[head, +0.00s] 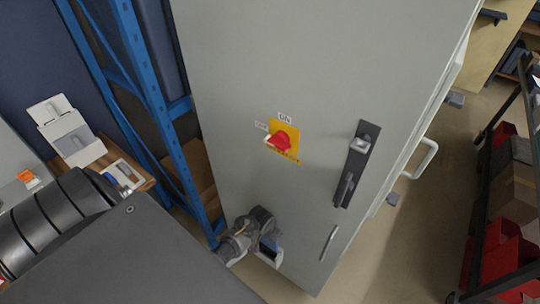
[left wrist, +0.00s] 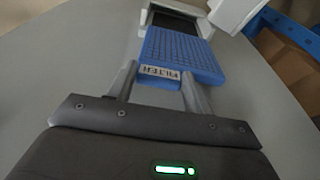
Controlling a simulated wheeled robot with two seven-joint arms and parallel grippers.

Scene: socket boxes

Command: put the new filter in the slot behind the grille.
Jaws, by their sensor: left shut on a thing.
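The new filter is a flat blue ribbed block (left wrist: 182,50) with a white label reading FILTER on its near edge, in the left wrist view. My left gripper (left wrist: 160,84) is shut on its near end, one finger on each side. The dark slot (left wrist: 172,20) in the grey cabinet face lies straight ahead of the filter's far end. I cannot tell whether that end is inside it. The white grille (left wrist: 236,12) stands swung open to the right of the slot. In the head view my left gripper (head: 264,228) is low on the cabinet and mostly hides the filter (head: 270,244).
The tall grey cabinet (head: 300,60) carries a red switch (head: 280,141) on a yellow plate and a black door handle (head: 352,165). A blue rack (head: 150,90) stands close on the left. A shelf with red bins (head: 505,250) is at the right, across open floor.

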